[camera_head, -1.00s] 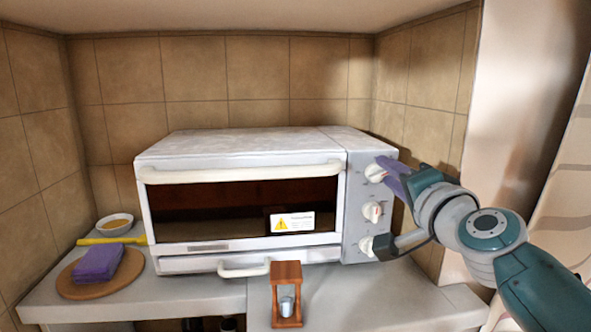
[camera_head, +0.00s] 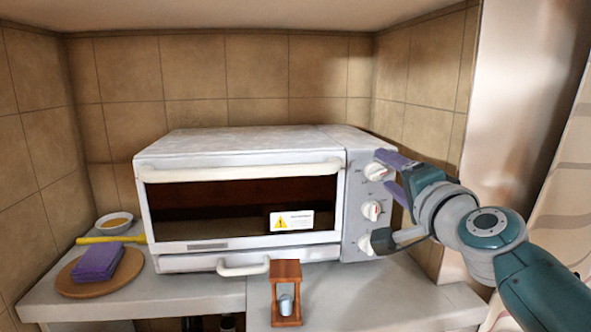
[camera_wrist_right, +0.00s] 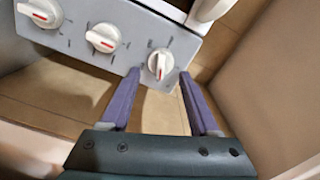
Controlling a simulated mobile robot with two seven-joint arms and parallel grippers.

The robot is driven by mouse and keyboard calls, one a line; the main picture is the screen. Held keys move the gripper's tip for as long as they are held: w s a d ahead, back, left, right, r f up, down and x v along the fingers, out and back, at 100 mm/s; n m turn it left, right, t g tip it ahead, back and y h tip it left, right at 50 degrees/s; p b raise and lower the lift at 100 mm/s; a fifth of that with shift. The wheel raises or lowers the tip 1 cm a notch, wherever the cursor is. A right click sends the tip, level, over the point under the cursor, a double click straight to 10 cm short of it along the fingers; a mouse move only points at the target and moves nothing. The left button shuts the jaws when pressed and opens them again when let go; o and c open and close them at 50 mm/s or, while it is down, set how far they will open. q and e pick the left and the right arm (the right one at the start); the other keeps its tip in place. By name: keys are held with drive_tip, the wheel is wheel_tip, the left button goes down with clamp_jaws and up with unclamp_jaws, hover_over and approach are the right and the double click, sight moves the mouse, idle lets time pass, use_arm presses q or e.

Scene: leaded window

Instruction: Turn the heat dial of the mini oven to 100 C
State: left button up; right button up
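The mini oven (camera_head: 240,143) is a white box on the counter, with three white dials on its right front panel. The top dial (camera_head: 376,171), the middle dial (camera_head: 371,210) and the bottom dial (camera_head: 365,244) have red marks. I cannot read which one is heat. My right gripper (camera_head: 386,171) is open just in front of the top dial. In the right wrist view that dial (camera_wrist_right: 160,64) appears between the purple fingertips (camera_wrist_right: 158,73), its red mark running up and down the picture; no grip on it shows. My left gripper is out of view.
A wooden hourglass (camera_head: 286,293) stands before the oven. A purple cloth (camera_head: 98,262) lies on a round board (camera_head: 72,289) at left, near a bowl (camera_head: 114,223) and a yellow stick (camera_head: 110,240). A tiled wall (camera_head: 422,130) rises close right of the oven.

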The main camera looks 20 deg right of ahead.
drive_tip(key=v, duration=1)
drive_tip(key=shift+p, duration=0.4)
drive_tip(key=shift+d, duration=0.1)
